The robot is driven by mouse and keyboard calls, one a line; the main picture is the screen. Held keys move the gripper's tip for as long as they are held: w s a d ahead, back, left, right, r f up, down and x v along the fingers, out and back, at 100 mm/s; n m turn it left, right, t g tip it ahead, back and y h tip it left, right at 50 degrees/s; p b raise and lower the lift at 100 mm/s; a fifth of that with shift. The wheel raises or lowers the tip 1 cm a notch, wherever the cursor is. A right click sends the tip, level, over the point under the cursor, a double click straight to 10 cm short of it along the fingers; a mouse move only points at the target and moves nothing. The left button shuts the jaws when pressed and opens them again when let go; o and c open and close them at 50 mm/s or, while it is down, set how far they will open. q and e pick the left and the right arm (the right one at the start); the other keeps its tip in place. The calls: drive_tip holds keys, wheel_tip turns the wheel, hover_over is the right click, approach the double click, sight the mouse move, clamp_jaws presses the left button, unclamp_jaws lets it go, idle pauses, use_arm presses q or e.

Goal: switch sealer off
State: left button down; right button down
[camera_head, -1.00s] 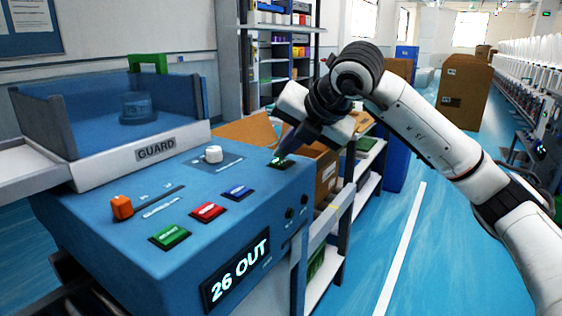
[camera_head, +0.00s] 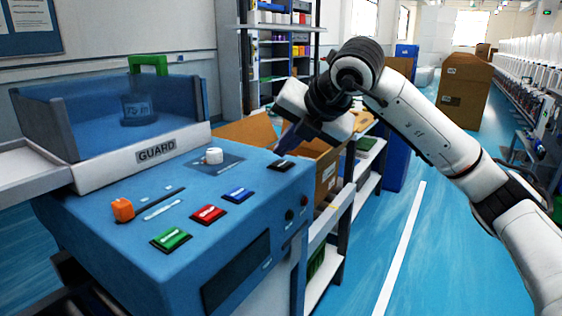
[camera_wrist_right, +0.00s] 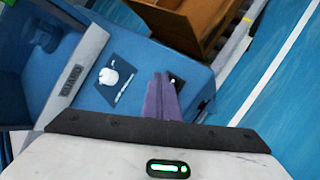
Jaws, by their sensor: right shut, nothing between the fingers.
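The blue sealer (camera_head: 130,240) stands at the left in the head view, and its display (camera_head: 235,272) is dark. A small dark switch (camera_head: 281,165) sits at the panel's far right corner and shows no green light. It also shows in the wrist view (camera_wrist_right: 174,80), partly hidden by my fingers. My right gripper (camera_head: 284,150) is shut and empty, its tips just above or at the switch; I cannot tell if they touch. The fingers show in the wrist view (camera_wrist_right: 161,90). My left gripper is not in view.
The panel also carries a white knob (camera_head: 213,156), an orange slider handle (camera_head: 123,208), and green (camera_head: 171,239), red (camera_head: 208,213) and blue (camera_head: 238,195) buttons. A guarded tray (camera_head: 140,155) stands behind. A cardboard box (camera_head: 325,170) and shelving are beside the sealer.

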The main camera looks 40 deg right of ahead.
sight(285, 166)
wheel_tip(285, 166, up, 6)
drive_tip(key=p, duration=0.4)
drive_tip(key=shift+f, duration=0.1)
idle(0.4)
